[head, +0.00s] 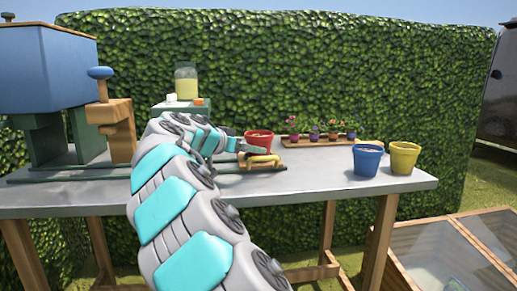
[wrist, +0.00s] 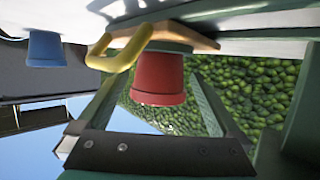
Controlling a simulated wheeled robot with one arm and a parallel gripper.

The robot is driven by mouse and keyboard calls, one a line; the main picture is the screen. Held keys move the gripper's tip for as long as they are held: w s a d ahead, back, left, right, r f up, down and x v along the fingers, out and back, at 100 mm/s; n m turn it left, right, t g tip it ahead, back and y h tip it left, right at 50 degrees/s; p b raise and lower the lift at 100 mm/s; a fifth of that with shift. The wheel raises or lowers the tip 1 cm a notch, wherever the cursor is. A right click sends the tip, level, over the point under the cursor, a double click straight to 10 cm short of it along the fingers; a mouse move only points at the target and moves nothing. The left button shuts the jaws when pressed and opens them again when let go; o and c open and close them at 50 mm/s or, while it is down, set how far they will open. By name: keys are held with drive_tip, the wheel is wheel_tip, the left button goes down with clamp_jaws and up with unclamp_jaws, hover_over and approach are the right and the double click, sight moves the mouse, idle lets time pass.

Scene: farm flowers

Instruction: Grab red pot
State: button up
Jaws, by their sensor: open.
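The red pot (head: 259,141) holds brown soil and stands upright on a small wooden stand with a yellow handle (head: 264,160) on the grey table. In the wrist view the picture is upside down, and the red pot (wrist: 158,78) hangs near the middle, below the wooden board (wrist: 190,38). My gripper (head: 243,142) is open beside the pot's left side in the head view. In the wrist view my gripper's fingers (wrist: 154,88) lie on either side of the pot, with gaps showing. I cannot tell how far the pot is between them.
A blue pot (head: 367,160) and a yellow pot (head: 404,157) stand at the table's right end. Small flower pots sit in a wooden tray (head: 300,141) behind. A jar (head: 186,82) stands on a green box. A blue press-like machine (head: 45,70) is at left.

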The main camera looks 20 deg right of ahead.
drive_tip(key=x, duration=0.4)
drive_tip(key=p+x, duration=0.1)
drive_tip(key=x, duration=0.1)
drive_tip(key=shift+w+d+r, duration=0.2)
drive_tip(key=shift+w+d, duration=0.05)
drive_tip(key=shift+d, duration=0.05)
drive_tip(key=shift+c, duration=0.4)
drive_tip(key=c, duration=1.2)
drive_tip(key=shift+c, duration=0.2)
drive_tip(key=shift+r, duration=0.15)
